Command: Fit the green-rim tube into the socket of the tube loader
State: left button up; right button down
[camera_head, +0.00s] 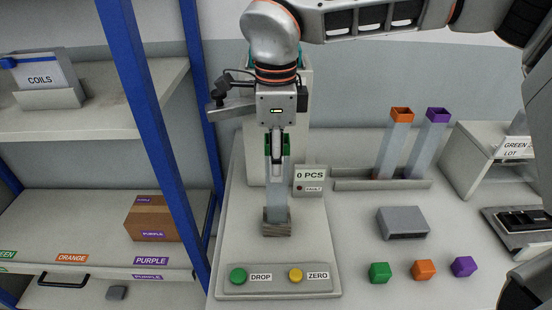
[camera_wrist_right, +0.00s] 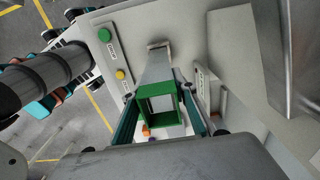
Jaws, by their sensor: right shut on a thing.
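The green-rim tube (camera_head: 278,190) is a pale clear square tube, standing roughly upright with its green rim at the top. My right gripper (camera_head: 276,150) points down and is shut on the tube just at the rim. The wrist view shows the open green rim (camera_wrist_right: 170,89) between the fingers. The tube's lower end meets the grey-brown square socket (camera_head: 277,229) of the tube loader (camera_head: 240,238). I cannot tell whether it is inside the socket or just above it. My left gripper is not in view.
A green button (camera_head: 238,276) and a yellow button (camera_head: 295,275) sit in front of the socket. A counter sign (camera_head: 310,174) reads 0 PCS. Orange-rim (camera_head: 396,140) and purple-rim (camera_head: 430,140) tubes stand in a rack at right. A grey block (camera_head: 403,222) and coloured cubes (camera_head: 423,270) lie nearby.

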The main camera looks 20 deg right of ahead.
jog(key=shift+f+b, duration=0.4)
jog(key=shift+f, duration=0.3)
jog(key=c, duration=1.5)
grip_release()
notch_tip(320, 180, up, 12)
